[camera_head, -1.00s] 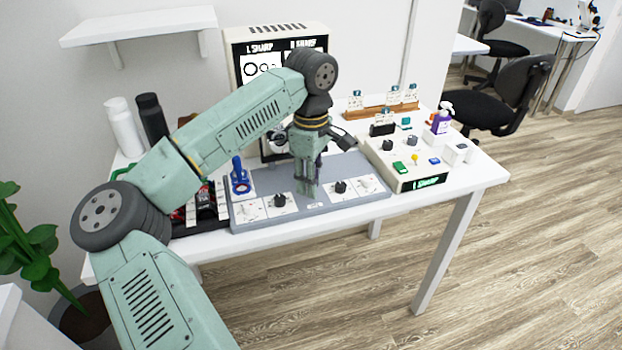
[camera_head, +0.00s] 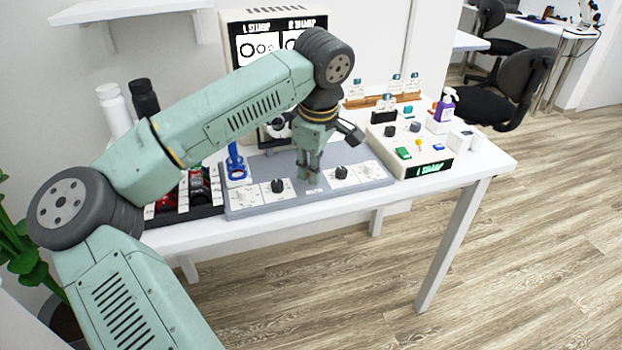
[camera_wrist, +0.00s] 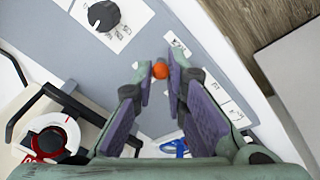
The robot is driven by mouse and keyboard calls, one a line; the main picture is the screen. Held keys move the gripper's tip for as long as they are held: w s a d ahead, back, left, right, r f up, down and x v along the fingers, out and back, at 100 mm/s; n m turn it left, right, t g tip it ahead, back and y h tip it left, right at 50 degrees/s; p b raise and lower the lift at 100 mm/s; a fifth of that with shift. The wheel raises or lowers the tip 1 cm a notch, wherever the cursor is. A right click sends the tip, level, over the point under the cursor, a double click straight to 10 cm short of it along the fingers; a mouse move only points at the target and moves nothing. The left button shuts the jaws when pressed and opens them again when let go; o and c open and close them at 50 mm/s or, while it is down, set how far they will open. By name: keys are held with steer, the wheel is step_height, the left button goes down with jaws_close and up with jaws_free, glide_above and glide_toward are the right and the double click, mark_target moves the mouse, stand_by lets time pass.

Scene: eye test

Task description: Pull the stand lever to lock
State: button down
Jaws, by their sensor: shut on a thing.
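The stand lever shows as a small orange ball knob (camera_wrist: 160,71) between my fingertips in the wrist view; its shaft is hidden. It stands over a grey console (camera_head: 239,208). My gripper (camera_head: 309,178) points down at the middle of the console, between two black knobs. In the wrist view, the purple-padded fingers (camera_wrist: 160,75) are close together with their tips on either side of the orange knob. In the head view the fingers hide the knob.
Black knobs (camera_head: 277,186) and (camera_head: 341,172) flank my gripper. A control box (camera_head: 431,171) with coloured buttons is at the right. The eye-chart display (camera_head: 253,28) is behind. Floor in front of the table is clear.

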steer(key=f+t+b, duration=0.1)
steer(key=b, duration=0.1)
steer(key=shift+s+b, duration=0.3)
steer(key=shift+s+d+r+t+y+b, duration=0.15)
steer(key=shift+r+t+y+b, duration=0.25)
steer(key=shift+t+b, duration=0.45)
steer(key=c, duration=1.6)
jaws_free()
steer(key=shift+s, duration=0.1)
steer(key=v, duration=1.2)
